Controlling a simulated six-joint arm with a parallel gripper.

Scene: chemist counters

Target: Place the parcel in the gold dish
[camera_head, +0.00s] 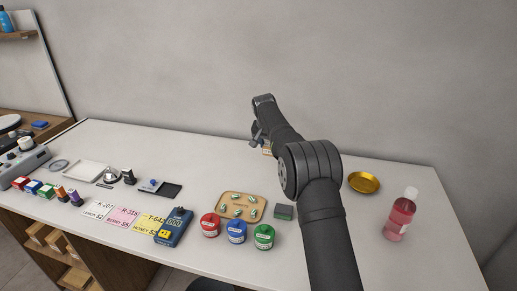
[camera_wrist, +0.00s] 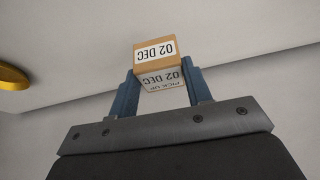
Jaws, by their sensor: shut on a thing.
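In the wrist view my gripper (camera_wrist: 162,93) is shut on a small brown parcel (camera_wrist: 185,66) with white labels reading "02 DEC" and "PICK UP". The parcel sits between the two blue fingers. In the head view my gripper and arm reach over the back of the counter, and the parcel (camera_head: 266,152) is mostly hidden by my arm. The gold dish (camera_head: 364,183) lies on the counter to the right of my arm and looks empty. Its edge also shows at the left of the wrist view (camera_wrist: 12,78), apart from the parcel.
A pink bottle (camera_head: 400,215) stands right of the dish, near the front. A wooden tray (camera_head: 241,206) with small items, red, blue and green jars (camera_head: 237,232), and price cards (camera_head: 125,215) lie left of my arm. The wall closes off the counter's back.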

